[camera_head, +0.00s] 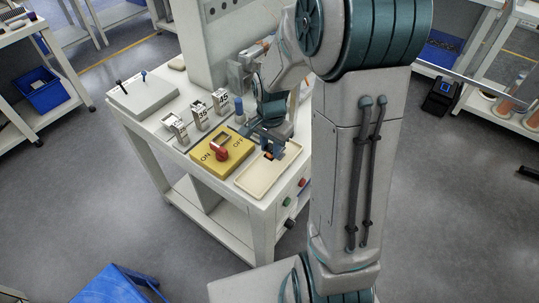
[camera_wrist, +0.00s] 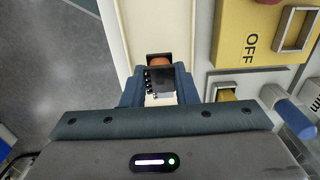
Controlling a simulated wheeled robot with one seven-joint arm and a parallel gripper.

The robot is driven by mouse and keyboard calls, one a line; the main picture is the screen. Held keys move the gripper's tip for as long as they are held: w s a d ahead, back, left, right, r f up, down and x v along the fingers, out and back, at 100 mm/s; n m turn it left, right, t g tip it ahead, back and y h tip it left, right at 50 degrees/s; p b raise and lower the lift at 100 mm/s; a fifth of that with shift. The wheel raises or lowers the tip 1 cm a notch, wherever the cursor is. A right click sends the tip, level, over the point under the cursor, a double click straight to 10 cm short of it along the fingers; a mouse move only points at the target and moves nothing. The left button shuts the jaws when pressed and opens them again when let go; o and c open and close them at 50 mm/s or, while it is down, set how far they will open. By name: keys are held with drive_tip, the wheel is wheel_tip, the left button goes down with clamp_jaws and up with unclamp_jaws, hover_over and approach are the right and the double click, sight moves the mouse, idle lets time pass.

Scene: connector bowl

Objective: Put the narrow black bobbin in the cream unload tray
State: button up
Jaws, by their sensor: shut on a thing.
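My gripper (camera_wrist: 160,82) is shut on the narrow black bobbin (camera_wrist: 161,76), which has a copper-orange winding and a row of small pins. The bobbin sits between the two blue fingers. In the head view my gripper (camera_head: 270,150) points down at the far end of the cream unload tray (camera_head: 262,184), with a small orange patch of the bobbin showing. The tray is a shallow, rimmed rectangle, and its visible part is empty. In the wrist view the tray (camera_wrist: 165,20) lies beyond the fingertips. Whether the bobbin touches the tray floor I cannot tell.
A grey box (camera_head: 144,96) is at the far left. The bench edge lies close to the tray.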

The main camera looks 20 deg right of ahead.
sight(270, 155)
drive_tip(key=shift+f, duration=2.05)
drive_tip(key=shift+f, duration=0.1)
drive_tip(key=o, duration=0.9)
drive_tip(key=shift+o, duration=0.2)
